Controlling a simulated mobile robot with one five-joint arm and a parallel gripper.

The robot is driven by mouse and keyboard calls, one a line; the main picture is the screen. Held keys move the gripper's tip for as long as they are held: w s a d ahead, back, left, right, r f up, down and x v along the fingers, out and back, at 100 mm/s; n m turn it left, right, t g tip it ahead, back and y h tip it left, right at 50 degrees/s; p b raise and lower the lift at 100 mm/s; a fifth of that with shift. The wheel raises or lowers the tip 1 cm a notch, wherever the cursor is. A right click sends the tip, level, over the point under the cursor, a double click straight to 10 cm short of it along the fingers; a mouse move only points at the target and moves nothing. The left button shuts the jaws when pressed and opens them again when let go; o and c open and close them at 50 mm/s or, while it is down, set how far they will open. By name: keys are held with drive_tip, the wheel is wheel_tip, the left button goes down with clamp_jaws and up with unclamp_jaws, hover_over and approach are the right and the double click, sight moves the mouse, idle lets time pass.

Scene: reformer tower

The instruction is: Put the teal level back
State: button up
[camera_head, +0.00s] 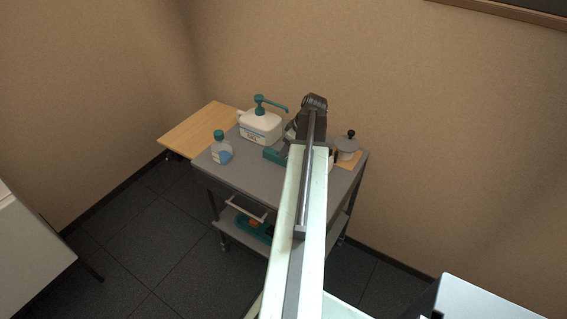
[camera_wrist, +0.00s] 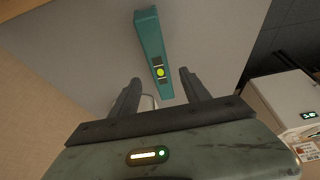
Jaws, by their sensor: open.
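The teal level (camera_wrist: 150,40), a long bar with a round yellow vial, lies on a grey surface in the wrist view. Its near end shows between the two fingers of my gripper (camera_wrist: 160,77), closer to the right finger. My gripper is open, with nothing held; I cannot tell its height above the level. In the head view a teal piece (camera_head: 274,154), probably the level, shows on the trolley top left of my arm, which hides part of it. My gripper's fingers do not show clearly there.
A wooden leaf (camera_head: 200,128) extends at left. Its lower shelf holds a teal item (camera_head: 248,224). A wall stands close behind.

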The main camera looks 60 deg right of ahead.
sight(269, 154)
drive_tip(key=b+x, duration=0.5)
drive_tip(key=x, duration=0.1)
drive_tip(key=shift+s+f, duration=0.15)
drive_tip(key=shift+f, duration=0.05)
drive_tip(key=shift+r, duration=0.2)
clamp_jaws()
